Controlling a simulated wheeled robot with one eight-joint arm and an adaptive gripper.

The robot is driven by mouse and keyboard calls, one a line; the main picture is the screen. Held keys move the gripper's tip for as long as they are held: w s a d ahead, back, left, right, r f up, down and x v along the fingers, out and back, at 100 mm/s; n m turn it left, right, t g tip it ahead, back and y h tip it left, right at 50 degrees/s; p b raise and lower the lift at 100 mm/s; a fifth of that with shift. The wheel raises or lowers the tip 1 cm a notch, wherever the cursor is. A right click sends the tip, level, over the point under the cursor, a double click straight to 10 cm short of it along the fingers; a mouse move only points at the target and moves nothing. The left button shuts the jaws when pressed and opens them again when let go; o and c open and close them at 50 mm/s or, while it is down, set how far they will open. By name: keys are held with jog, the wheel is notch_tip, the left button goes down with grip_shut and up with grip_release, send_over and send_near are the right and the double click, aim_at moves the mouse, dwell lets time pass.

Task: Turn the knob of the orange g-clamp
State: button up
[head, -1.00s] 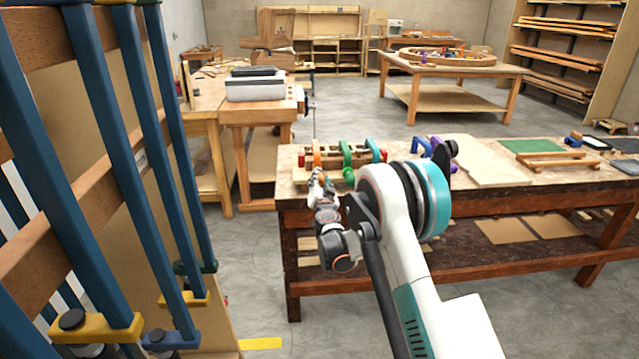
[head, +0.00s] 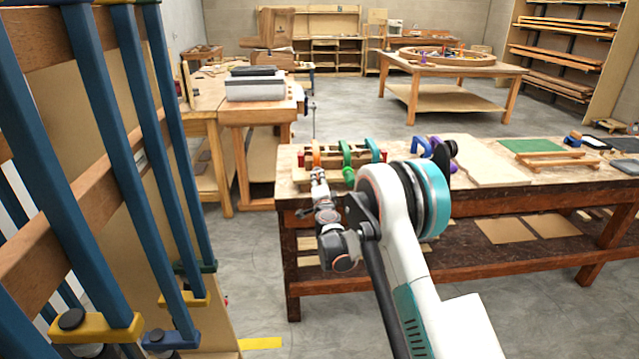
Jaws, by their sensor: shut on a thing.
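The orange g-clamp (head: 316,156) is fixed on the wooden lamination form (head: 335,155), near the left front corner of the workbench. Its orange frame shows just above my gripper (head: 318,174). My gripper is at the front of this clamp, where its knob would be, and is shut on it. The knob itself is hidden by the gripper and wrist. A green g-clamp (head: 347,155) stands just to the right on the same form, and a teal g-clamp (head: 372,151) is beyond it.
The workbench (head: 287,189) spans the right side. Blue and purple clamps (head: 424,146) and a pale board (head: 485,165) lie on it behind my arm. A rack of tall blue bar clamps (head: 180,150) stands close on the left. Grey floor (head: 240,260) is open between them.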

jog(key=shift+m, duration=0.3)
jog(key=o, duration=1.1)
jog(key=shift+c, duration=0.2)
jog(key=s, duration=1.2)
